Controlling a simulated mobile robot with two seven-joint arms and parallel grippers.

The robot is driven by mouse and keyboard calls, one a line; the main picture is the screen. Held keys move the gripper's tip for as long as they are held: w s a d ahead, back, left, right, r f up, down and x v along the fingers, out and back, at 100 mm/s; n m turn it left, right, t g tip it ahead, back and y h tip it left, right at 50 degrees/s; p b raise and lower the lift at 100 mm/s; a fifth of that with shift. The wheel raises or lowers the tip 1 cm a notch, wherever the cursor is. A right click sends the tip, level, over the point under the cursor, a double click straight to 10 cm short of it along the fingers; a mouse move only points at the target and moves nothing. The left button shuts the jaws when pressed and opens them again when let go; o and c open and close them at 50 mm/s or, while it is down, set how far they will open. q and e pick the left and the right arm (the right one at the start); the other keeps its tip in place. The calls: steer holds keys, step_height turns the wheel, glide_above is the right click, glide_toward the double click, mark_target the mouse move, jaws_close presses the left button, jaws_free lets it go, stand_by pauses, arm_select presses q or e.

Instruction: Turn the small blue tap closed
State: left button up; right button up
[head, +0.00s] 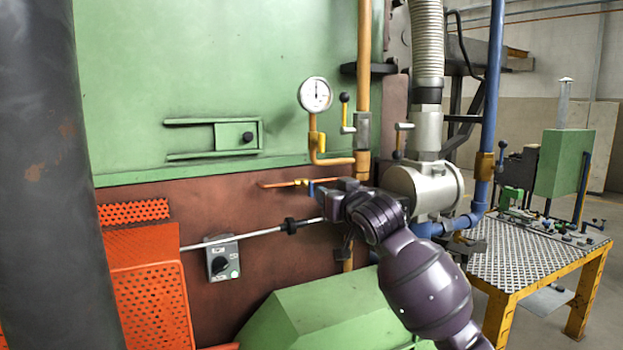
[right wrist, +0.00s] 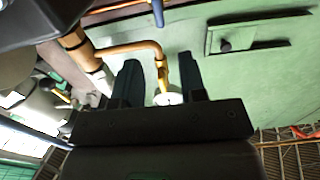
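The small blue tap (head: 311,188) has a blue handle that hangs from a brass fitting on a thin orange pipe (head: 278,184). In the head view it is just left of my right gripper's (head: 328,194) fingertips, partly close against them in the picture. In the right wrist view, the blue tap (right wrist: 158,12) is at the top edge, beyond the two fingers and roughly in line with the gap between them. My right gripper (right wrist: 159,64) is open with nothing between its fingers that I can see it hold. My left gripper is not in view.
A round gauge (head: 315,94) on a bent orange pipe sits above the tap. A thick orange pipe (head: 363,95) and a grey valve body (head: 420,187) stand to the right. A grey rod (head: 255,233) and switch box (head: 222,260) are below left.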

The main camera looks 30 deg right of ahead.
mark_target(312, 183)
steer(key=w, duration=0.3)
steer(key=w+p, duration=0.1)
steer(key=w, duration=0.3)
steer(key=w+p, duration=0.1)
steer(key=w, duration=0.3)
steer(key=shift+d+r, duration=0.15)
steer(key=shift+d, duration=0.15)
steer(key=shift+s, duration=0.1)
steer(key=shift+c, duration=0.4)
jaws_close()
